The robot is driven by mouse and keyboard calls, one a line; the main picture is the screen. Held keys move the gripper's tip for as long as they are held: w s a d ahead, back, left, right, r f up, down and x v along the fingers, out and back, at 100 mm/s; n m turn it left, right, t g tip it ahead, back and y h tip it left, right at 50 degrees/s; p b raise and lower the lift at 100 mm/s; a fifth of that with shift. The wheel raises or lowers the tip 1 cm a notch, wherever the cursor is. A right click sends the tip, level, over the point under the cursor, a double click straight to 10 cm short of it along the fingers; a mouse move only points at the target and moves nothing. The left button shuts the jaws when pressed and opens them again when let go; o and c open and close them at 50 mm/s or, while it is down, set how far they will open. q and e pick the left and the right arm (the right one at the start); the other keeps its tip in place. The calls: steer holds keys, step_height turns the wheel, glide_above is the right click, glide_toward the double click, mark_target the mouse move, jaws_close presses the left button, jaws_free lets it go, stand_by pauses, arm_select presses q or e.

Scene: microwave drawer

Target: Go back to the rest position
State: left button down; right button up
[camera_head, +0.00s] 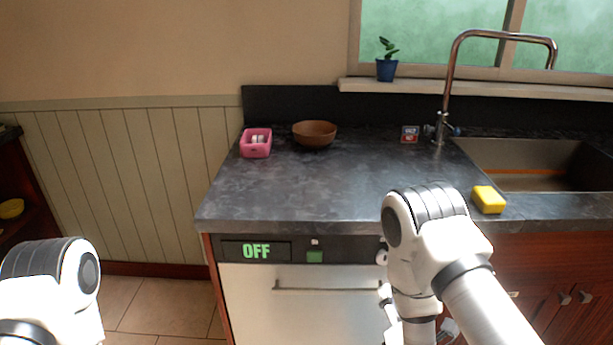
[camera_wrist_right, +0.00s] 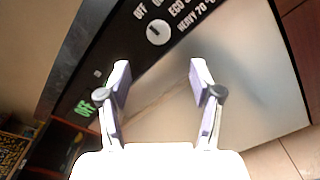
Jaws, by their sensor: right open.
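My right arm reaches in from the lower right of the head view, bent down in front of the counter. Its gripper (camera_wrist_right: 160,85) shows in the right wrist view, with its two fingers apart and nothing between them. Beyond the fingers is the pale front of the appliance (camera_wrist_right: 220,80), with a dark panel and a round dial (camera_wrist_right: 158,32). I cannot tell how far the fingers are from that front. My left arm shows only as a white joint at the lower left of the head view; its gripper is out of view.
The appliance (camera_head: 300,308) is closed under the dark counter (camera_head: 340,195), its display (camera_head: 256,251) reading OFF. On the counter are a pink container (camera_head: 256,150), a brown bowl (camera_head: 314,133) and a yellow sponge (camera_head: 488,200) by the sink (camera_head: 540,180). The counter's middle is clear.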

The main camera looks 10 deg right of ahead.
steer(key=s+f+m+g+y+p, duration=0.1)
steer(key=s+f+m+g, duration=0.4)
steer(key=s+m, duration=0.3)
steer(key=s+a+f+m+g+y+p, duration=0.1)
steer(key=s+f+m+g+p, duration=0.1)
steer(key=s+f+m+g, duration=0.3)
steer(key=s+a+f+m+g+y+p, duration=0.1)
steer(key=s+f+m+g, duration=0.4)
steer(key=s+m, duration=0.7)
steer(key=s+g, duration=0.1)
steer(key=g, duration=0.1)
steer(key=shift+s+g+y+p, duration=0.2)
steer(key=shift+g+y+p, duration=0.1)
steer(key=shift+p, duration=0.1)
